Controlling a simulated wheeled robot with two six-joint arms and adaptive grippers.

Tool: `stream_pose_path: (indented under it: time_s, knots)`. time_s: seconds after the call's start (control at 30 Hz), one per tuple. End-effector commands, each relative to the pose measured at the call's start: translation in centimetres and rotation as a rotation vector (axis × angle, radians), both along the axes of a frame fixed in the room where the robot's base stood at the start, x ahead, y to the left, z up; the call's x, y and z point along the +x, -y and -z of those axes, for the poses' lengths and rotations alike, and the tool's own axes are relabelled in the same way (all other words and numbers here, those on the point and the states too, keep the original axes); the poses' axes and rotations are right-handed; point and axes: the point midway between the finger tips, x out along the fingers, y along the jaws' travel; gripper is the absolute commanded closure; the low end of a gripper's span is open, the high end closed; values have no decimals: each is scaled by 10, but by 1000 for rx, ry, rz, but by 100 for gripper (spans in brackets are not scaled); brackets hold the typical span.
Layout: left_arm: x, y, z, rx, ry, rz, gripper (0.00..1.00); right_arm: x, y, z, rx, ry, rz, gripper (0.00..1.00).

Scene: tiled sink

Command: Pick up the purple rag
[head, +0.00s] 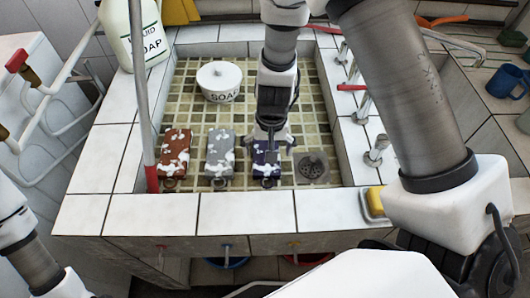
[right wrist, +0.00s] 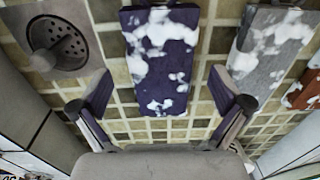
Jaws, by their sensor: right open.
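The purple rag (head: 265,160) lies on the tiled sink floor, spotted with white foam, between the grey rag and the drain. In the right wrist view the purple rag (right wrist: 160,60) is a flat block just ahead of the fingers. My right gripper (head: 270,140) reaches down over it and hides part of it. In the right wrist view my right gripper (right wrist: 165,95) is open and empty, with one finger on each side of the purple rag's near end. I cannot tell the height gap. My left gripper is out of view; only part of the left arm shows.
A foamy grey rag (head: 221,153) and red rag (head: 174,153) lie to the left. A white soap bowl (head: 219,82) stands behind them, and the drain (head: 312,167) is at the right. White tiled walls (head: 245,213) surround the sink. Taps (head: 375,152) line the right wall.

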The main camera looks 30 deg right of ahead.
Motion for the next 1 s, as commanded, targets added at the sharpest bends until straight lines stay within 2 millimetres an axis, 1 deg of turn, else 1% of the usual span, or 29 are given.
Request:
stream_pose_path:
  time_s: [0.03,0.1,0.33,0.37,0.4,0.47,0.5,0.53,0.83,0.93,1.0]
  knots:
    - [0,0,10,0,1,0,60,0,-1,14,0,0,1,0]
    - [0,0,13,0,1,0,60,1,-1,20,0,0,0,0]
    - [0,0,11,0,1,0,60,1,-2,19,0,1,-1,0]
    - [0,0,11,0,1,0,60,1,-2,19,0,1,-1,11]
    - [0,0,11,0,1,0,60,1,-2,19,0,1,-1,25]
    - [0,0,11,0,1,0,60,1,-2,19,0,1,-1,46]
    - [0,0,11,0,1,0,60,1,-2,19,0,1,-1,60]
    - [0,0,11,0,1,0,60,1,-2,19,0,1,-1,62]
    - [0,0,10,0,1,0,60,1,-2,18,0,1,-1,63]
    - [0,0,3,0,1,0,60,1,-2,5,0,2,-1,63]
    - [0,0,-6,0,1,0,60,1,-2,-11,0,3,-1,63]
